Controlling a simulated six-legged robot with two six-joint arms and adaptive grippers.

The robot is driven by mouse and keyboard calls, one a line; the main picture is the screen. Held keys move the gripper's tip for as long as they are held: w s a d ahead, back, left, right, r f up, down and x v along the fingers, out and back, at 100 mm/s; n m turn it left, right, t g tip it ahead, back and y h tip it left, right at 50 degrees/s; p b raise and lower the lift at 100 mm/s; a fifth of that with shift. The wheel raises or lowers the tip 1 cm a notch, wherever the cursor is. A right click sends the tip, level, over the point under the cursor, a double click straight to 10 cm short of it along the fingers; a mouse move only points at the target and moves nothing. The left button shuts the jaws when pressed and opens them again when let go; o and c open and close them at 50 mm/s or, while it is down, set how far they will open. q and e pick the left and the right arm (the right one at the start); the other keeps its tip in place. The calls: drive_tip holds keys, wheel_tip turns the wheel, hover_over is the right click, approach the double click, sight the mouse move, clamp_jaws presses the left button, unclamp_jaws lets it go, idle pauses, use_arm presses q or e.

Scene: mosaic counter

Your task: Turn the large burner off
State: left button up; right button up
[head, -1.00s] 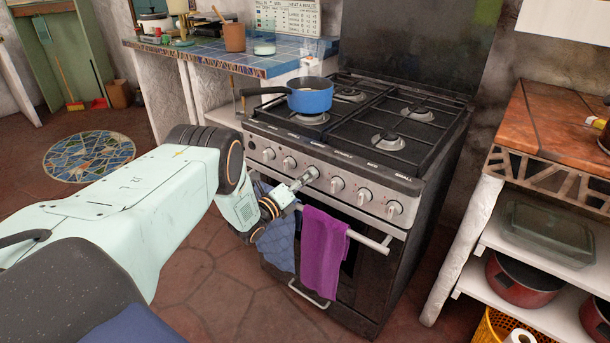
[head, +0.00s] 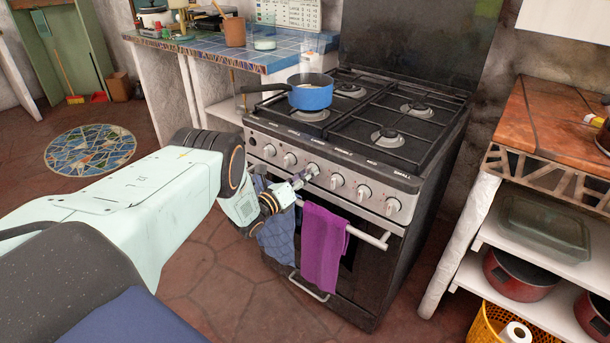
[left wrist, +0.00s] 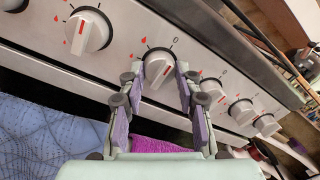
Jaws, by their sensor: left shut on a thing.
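The stove (head: 345,170) has a row of several white knobs on its front panel. My left gripper (head: 308,174) is at the third knob from the left. In the left wrist view, my left gripper's purple-padded fingers (left wrist: 163,92) are on either side of this knob (left wrist: 160,68), shut on it. A "0" and red flame marks are printed around it. The fingers hide part of the knob, and its exact angle is hard to tell. A blue saucepan (head: 311,96) stands on the front left burner. No flame is clearly visible. My right gripper is not in view.
A purple towel (head: 322,245) and a blue towel (head: 277,238) hang on the oven rail (head: 370,238) just below my left gripper. A tiled counter (head: 270,60) stands left of the stove. A wooden-topped shelf unit (head: 535,125) is on the right.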

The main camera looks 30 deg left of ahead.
use_arm(q)
drive_tip(key=shift+s+f, duration=0.1)
drive_tip(key=shift+f, duration=0.05)
drive_tip(key=o, duration=1.2)
drive_tip(key=shift+c, duration=0.2)
drive_tip(key=s+a, duration=0.1)
drive_tip(key=s, duration=1)
drive_tip(key=shift+s+a+f, duration=0.15)
drive_tip(key=shift+s+a, duration=0.15)
drive_tip(key=shift+s, duration=0.1)
